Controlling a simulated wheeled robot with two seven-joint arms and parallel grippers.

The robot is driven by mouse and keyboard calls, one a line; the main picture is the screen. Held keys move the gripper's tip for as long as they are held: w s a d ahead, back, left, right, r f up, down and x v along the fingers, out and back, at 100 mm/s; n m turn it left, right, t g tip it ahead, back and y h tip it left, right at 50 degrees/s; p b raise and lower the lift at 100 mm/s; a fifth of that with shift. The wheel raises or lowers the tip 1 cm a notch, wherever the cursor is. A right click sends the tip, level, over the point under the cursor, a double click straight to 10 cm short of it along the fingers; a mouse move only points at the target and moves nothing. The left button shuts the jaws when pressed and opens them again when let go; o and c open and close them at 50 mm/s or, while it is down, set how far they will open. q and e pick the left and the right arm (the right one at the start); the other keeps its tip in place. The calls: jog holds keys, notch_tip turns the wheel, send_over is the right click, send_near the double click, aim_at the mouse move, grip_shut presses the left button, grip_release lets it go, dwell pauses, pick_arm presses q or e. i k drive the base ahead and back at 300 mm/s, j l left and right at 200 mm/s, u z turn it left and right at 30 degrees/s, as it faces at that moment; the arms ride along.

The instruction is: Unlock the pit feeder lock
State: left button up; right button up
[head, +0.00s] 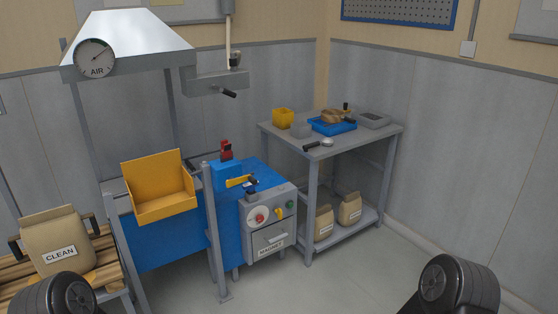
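I cannot tell for sure which part is the pit feeder lock. In the head view a blue machine (265,177) stands in the middle. On it are a blue block (227,177) with a red piece (225,150) on top, and a yellow lever (240,181). Its grey front panel carries a red button (260,219), a small yellow switch (279,213) and a green button (291,204), above a drawer front labelled MAGNET (270,250). Neither gripper can be made out; only dark rounded parts of my arms show at the bottom left and bottom right.
A grey table (335,144) at right holds a yellow cup (283,118), a blue tray (333,126) and a black-handled tool (312,147). Sacks sit on its lower shelf. A yellow hopper (160,190) and a CLEAN sack (57,240) are at left. Floor (345,270) is clear in front.

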aim_at(278, 211)
jog(key=i+l, duration=0.1)
jog(key=l, duration=0.45)
jog(key=i+l, duration=0.45)
jog(key=i+l+u, duration=0.1)
jog(key=i+l, duration=0.35)
jog(key=i+l+u, duration=0.1)
jog(key=i+l, duration=0.75)
jog(key=l, duration=0.15)
jog(key=i+l+u, duration=0.1)
jog(key=i+l, duration=0.3)
jog(key=l, duration=0.15)
jog(key=i+l, duration=0.4)
jog(key=l, duration=0.15)
jog(key=i+u, duration=0.05)
